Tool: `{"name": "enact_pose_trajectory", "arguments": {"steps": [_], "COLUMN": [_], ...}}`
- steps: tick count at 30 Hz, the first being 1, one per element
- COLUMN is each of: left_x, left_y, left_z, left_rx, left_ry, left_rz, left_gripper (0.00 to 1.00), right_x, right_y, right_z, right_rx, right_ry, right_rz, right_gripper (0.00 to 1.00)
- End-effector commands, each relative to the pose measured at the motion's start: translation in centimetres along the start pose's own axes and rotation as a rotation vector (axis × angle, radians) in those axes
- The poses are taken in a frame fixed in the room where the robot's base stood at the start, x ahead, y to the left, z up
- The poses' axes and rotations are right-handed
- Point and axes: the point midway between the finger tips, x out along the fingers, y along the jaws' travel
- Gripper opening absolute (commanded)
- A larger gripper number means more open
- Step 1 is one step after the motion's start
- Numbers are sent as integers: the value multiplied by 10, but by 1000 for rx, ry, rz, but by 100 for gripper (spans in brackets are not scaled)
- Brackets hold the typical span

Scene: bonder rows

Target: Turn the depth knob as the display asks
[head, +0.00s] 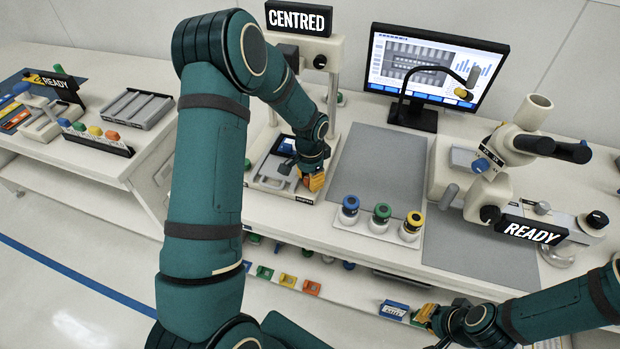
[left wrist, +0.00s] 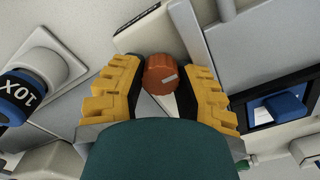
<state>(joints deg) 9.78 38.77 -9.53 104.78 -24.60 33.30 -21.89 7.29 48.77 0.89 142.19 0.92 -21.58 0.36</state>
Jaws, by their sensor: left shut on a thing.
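In the head view my left gripper (head: 314,181) is at the front right corner of the white bonder (head: 268,183), and the knob is hidden there. A black display (head: 298,18) on top of the bonder reads CENTRED. My right gripper (head: 427,315) is low at the bottom right, near the bench's lower shelf; its finger opening is unclear.
A microscope (head: 505,150) with a READY display (head: 535,232) stands further right. A monitor (head: 432,68) is behind. The grey mat (head: 378,165) is clear.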

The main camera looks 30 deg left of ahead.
Motion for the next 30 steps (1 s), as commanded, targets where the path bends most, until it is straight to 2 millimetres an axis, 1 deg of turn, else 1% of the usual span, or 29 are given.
{"name": "enact_pose_trajectory", "arguments": {"steps": [6,7,8,9,20,23,26,30], "left_x": [1,1,1,1,-2,-12,-28,-58], "left_y": [1,1,1,1,0,0,0,0], "left_z": [0,0,0,0,0,-1,-1,-1], "left_rx": [-1,-1,-1,-1,-2,-2,-2,-2], "left_ry": [0,0,0,0,1,3,5,5], "left_rz": [1,1,1,1,0,-1,-2,-3], "left_gripper": [0,42,53,66,66,66,66,66], "right_x": [0,0,0,0,0,0,0,0], "right_y": [0,0,0,0,0,0,0,0], "right_z": [0,0,0,0,0,0,0,0], "right_rx": [0,0,0,0,0,0,0,0], "right_ry": [0,0,0,0,0,0,0,0], "right_rz": [0,0,0,0,0,0,0,0], "right_gripper": [0,0,0,0,0,0,0,0]}}
